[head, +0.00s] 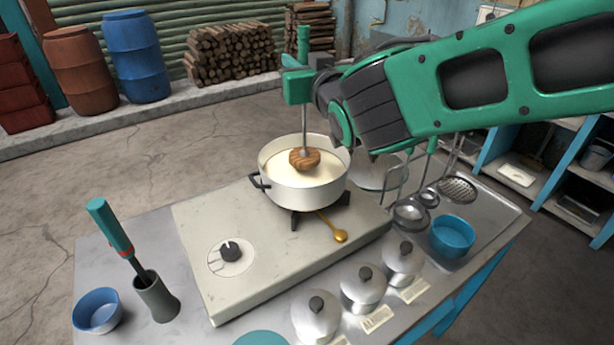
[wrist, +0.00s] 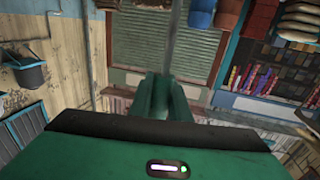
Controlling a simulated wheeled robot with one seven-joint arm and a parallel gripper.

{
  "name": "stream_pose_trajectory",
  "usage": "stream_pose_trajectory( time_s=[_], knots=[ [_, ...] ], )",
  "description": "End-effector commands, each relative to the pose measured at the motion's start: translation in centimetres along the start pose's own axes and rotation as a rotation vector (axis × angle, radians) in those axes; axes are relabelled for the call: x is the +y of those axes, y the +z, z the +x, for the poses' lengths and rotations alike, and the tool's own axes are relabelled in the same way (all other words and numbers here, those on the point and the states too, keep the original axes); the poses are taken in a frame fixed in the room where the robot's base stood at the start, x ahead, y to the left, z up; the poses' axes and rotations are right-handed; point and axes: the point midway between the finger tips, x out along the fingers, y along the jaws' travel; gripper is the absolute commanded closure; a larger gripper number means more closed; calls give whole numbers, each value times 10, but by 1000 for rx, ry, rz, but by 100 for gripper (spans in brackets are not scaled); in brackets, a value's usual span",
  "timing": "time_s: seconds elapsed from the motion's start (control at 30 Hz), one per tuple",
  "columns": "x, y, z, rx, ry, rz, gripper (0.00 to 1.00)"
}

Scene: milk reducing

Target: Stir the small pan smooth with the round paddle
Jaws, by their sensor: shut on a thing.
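The small pan (head: 303,199) is white with dark handles and stands on the burner of a pale stove. It holds a cream-coloured liquid (head: 280,162). The round paddle (head: 304,159) has a wooden ribbed head on a thin metal rod with a green handle (head: 303,42). Its head is over the pan, at or just above the liquid; I cannot tell which. My gripper (head: 297,87) is shut on the paddle's handle above the pan. In the wrist view, my gripper's green fingers (wrist: 166,98) are close together; the paddle's head is out of that view.
The stove (head: 195,225) has one knob. Lidded pots (head: 362,289) line the front edge. A holder (head: 156,300) with a teal-handled tool and a blue bowl (head: 97,311) stand left; another blue bowl (head: 453,236) and ladles (head: 411,214) lie right.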

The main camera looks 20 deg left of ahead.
Motion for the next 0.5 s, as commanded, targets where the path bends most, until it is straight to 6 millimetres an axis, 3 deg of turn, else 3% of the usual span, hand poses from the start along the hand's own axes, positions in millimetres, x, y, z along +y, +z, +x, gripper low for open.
stream_pose_trajectory(
  time_s=[0.5],
  knots=[
    [-1, -37, 0, 4, -1, 1, 100]
  ],
)
